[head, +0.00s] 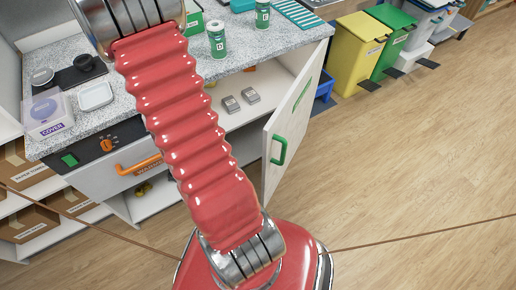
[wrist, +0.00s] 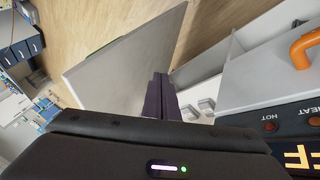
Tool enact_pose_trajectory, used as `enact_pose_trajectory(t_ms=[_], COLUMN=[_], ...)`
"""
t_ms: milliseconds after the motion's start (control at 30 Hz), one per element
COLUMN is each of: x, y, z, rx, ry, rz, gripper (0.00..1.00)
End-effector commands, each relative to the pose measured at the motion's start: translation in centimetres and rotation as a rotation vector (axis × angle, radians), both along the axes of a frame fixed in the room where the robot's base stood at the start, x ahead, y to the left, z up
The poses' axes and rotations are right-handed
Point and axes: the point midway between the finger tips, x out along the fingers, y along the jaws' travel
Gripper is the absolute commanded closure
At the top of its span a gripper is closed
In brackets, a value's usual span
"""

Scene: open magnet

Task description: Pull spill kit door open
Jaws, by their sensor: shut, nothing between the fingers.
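The spill kit door (head: 293,125), a white panel with a green handle (head: 278,148), stands swung well out from the counter front in the head view. Its label is too small to read surely. In the wrist view the door's grey inner face (wrist: 125,65) is left of my gripper (wrist: 158,82). My gripper's dark fingers are together and empty, at the door's inner side near the cabinet opening. I cannot tell whether they touch the panel. The head view does not show my gripper.
The open cabinet holds small grey boxes (head: 240,100). An orange-handled drawer (head: 130,168) is beside it. The counter (head: 190,75) above bears a green can (head: 217,40). Yellow (head: 355,52) and green (head: 392,45) bins stand beyond the door. The wooden floor (head: 410,150) at right is clear.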

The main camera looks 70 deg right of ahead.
Motion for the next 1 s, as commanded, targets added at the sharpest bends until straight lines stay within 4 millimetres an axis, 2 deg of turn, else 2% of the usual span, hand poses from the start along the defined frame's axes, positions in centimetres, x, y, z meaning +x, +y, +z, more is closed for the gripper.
enact_pose_trajectory(t_ms=[100, 300, 433, 833, 1000], x=[-2.2, -4.7, -5.2, -5.4, -6.1], y=[-1.6, -3.2, -3.5, -3.6, -3.9], z=[-2.8, -5.8, -6.5, -6.7, -7.6], rx=[-0.024, -0.061, -0.072, -0.072, -0.071], ry=[0.028, 0.052, 0.055, 0.055, 0.056], rz=[-0.091, -0.194, -0.217, -0.218, -0.219], gripper=[1.00, 1.00, 1.00, 1.00, 1.00])
